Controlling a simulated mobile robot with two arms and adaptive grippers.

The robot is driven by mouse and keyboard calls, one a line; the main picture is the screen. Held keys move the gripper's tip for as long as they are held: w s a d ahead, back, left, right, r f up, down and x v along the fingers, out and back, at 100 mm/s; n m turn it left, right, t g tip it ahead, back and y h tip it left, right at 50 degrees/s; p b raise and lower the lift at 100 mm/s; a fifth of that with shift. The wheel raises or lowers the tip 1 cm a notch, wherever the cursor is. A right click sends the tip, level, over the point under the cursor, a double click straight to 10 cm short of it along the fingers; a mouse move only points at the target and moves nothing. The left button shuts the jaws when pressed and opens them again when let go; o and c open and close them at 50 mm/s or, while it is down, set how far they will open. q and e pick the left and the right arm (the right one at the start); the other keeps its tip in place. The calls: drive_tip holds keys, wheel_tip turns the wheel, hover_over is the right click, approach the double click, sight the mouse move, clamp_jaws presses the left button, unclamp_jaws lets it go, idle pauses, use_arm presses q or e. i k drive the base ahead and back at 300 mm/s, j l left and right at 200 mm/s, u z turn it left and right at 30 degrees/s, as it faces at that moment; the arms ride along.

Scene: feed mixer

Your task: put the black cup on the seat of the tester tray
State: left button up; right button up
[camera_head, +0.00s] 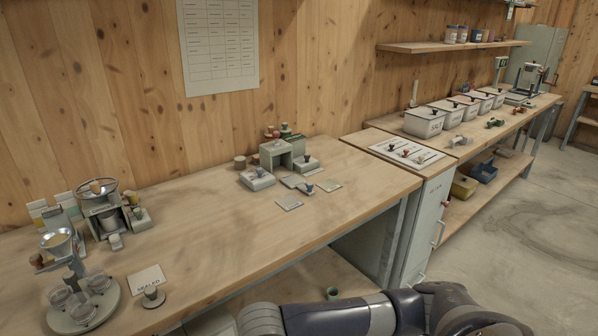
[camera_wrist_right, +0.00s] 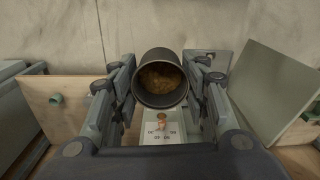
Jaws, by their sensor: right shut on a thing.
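The black cup (camera_wrist_right: 160,57) is in the right wrist view, its round mouth facing the camera and brown grainy feed inside it. My right gripper (camera_wrist_right: 160,88) is shut on it, with a finger on each side. Beyond the cup is a pale plate (camera_wrist_right: 153,134) with dark printed marks and a small copper-coloured piece (camera_wrist_right: 162,120). I cannot tell whether this plate is the tester tray. In the head view, a round grey tray (camera_head: 108,296) holding clear cups stands at the lower left; I cannot tell its role. My left gripper is not in view.
Small devices (camera_head: 102,222) stand at the bench's left, a grey block fixture (camera_head: 284,153) farther back. The bench middle (camera_head: 215,225) is clear. White lidded bins (camera_head: 424,121) stand at the right.

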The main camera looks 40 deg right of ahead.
sight(293, 181)
drive_tip(key=l+u, duration=0.1)
drive_tip(key=l, duration=0.5)
drive_tip(key=l+u, duration=0.1)
drive_tip(key=l, duration=0.45)
drive_tip(key=k+l+u, duration=0.15)
drive_tip(key=l, duration=0.45)
drive_tip(key=l+u, duration=0.1)
drive_tip(key=l, duration=0.45)
drive_tip(key=k, duration=0.05)
